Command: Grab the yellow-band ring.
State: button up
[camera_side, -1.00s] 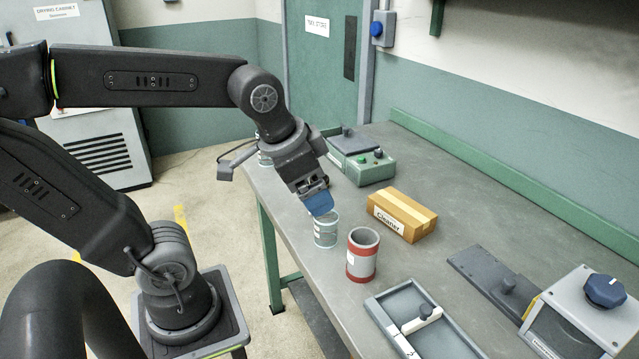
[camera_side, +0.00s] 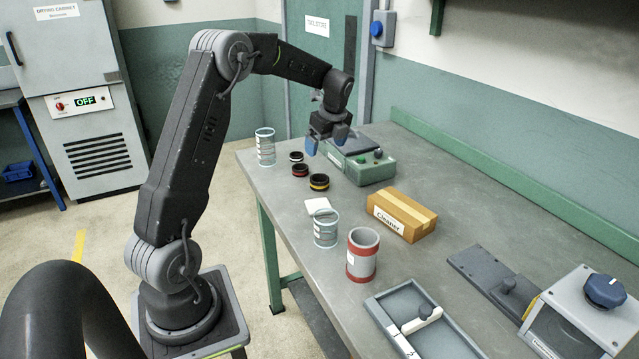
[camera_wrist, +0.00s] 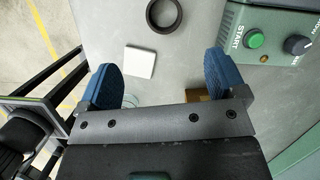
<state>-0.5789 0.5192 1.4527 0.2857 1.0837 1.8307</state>
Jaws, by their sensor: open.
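The yellow-band ring (camera_side: 319,182) is a short dark ring with a yellow stripe, lying on the grey bench in the side view. My gripper (camera_side: 326,143) is open and empty, raised above the bench beyond the ring and near the green control box. In the wrist view its blue fingers (camera_wrist: 164,85) are spread wide. A dark ring (camera_wrist: 165,14) at the top edge there sits ahead of the fingers, partly cut off; its band colour does not show, but its place by the white pad matches the yellow-band ring.
A red-band ring (camera_side: 300,170) and a white-band ring (camera_side: 297,157) lie close behind. A white pad (camera_side: 318,206), a clear jar (camera_side: 326,230), a red-banded cup (camera_side: 362,255) and a cleaner box (camera_side: 402,215) stand nearer. The green control box (camera_side: 362,168) is to the right.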

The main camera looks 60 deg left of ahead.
send_near(320, 178)
jog(key=shift+s+d+f, duration=0.25)
jog(key=shift+s+f, duration=0.25)
jog(key=shift+f, duration=0.1)
jog(key=shift+s+d+f, duration=0.2)
jog(key=shift+s+f, duration=0.3)
jog(key=shift+f, duration=0.15)
jog(key=shift+w+x, duration=0.15)
jog(key=shift+x, duration=1.35)
jog(key=shift+w+x, duration=0.15)
jog(key=shift+x, duration=1.35)
jog(key=c, duration=1.1)
jog(key=shift+r, duration=0.2)
